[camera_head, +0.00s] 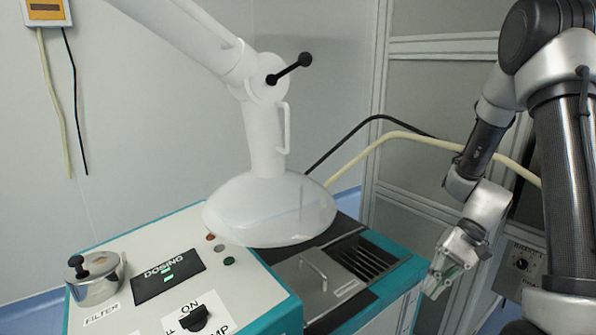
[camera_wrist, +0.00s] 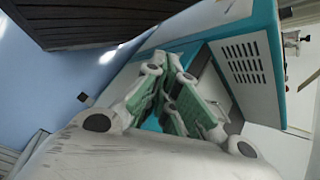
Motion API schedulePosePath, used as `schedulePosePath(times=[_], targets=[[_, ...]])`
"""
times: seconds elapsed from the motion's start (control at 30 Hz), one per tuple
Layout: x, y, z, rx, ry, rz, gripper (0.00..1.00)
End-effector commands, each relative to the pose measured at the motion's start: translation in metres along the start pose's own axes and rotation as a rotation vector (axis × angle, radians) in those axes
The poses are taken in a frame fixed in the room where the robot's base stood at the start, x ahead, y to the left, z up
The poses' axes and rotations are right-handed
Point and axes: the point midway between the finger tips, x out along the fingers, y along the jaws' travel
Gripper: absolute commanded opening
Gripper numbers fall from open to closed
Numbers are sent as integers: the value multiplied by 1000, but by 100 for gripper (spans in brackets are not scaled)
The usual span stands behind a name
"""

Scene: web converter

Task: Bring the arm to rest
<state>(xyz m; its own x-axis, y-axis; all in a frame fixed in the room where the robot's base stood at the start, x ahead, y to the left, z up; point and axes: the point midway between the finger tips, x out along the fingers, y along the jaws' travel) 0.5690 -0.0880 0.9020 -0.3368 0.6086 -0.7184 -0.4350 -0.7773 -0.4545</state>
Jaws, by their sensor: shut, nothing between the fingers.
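My gripper (camera_head: 445,272) hangs at the right of the head view, beside the right end of the white and teal machine (camera_head: 408,262). It points downward and to the left. In the wrist view my gripper (camera_wrist: 168,95) has its fingers with green pads drawn together, with nothing held. The machine's teal edge and vented side panel (camera_wrist: 245,62) show beyond the fingers. My arm is bent, with its forearm coming down from the upper right.
A white extraction hood (camera_head: 270,208) hangs over the machine's top. A lid with a handle (camera_head: 318,285) and a slotted grate (camera_head: 366,260) lie below it. A metal filter pot (camera_head: 93,280) stands at left. A beige hose (camera_head: 400,138) and black cable run behind my arm.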

Motion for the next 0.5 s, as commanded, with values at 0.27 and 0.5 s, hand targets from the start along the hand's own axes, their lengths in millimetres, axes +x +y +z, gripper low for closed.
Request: schedulePosePath(times=[0.27,0.5], targets=[[-78,19,78,-72,273,339,0],[-127,22,135,-230,544,517,0]])
